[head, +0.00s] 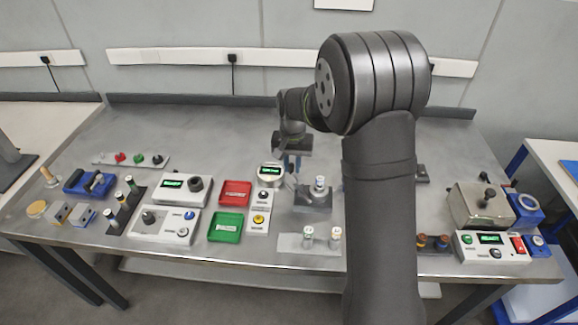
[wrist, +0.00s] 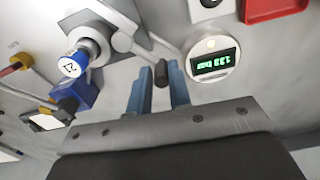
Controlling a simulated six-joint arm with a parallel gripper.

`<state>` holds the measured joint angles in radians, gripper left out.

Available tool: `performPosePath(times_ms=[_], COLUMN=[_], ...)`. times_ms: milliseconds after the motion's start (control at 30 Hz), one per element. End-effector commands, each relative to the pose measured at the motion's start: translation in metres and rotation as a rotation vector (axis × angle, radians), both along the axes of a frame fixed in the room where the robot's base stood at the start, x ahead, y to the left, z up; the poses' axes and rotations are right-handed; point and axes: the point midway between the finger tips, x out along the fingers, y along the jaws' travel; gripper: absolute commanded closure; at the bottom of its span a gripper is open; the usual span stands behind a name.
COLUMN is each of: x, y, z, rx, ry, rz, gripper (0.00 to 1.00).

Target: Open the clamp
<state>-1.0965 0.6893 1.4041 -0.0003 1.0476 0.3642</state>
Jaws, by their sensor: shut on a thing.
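The clamp (wrist: 113,28) is a grey metal block with a lever that ends in a dark handle tip (wrist: 161,75). My gripper (wrist: 158,82) has its two blue fingers on either side of that tip and is shut on it. A vial with a blue, numbered cap (wrist: 73,66) sits at the clamp. In the head view the clamp (head: 313,200) stands mid-bench with the vial (head: 320,184) upright in it. My gripper (head: 291,163) reaches down at its left. The handle tip is too small to make out there.
A round gauge with a green display (wrist: 211,62) is close to my right finger. A red tray (head: 235,193) and a green tray (head: 226,227) lie left of the clamp.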

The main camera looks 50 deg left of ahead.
Motion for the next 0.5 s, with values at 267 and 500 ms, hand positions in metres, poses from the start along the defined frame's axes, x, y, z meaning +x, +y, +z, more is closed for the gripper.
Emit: performPosePath(times_ms=[267,500], x=[0.0044,0.0072], y=[-0.0043,-0.0055], z=[-0.0041,-0.0042], rx=[-0.009,-0.010], ry=[0.009,0.008], rz=[-0.163,-0.230], gripper=[1.00,1.00])
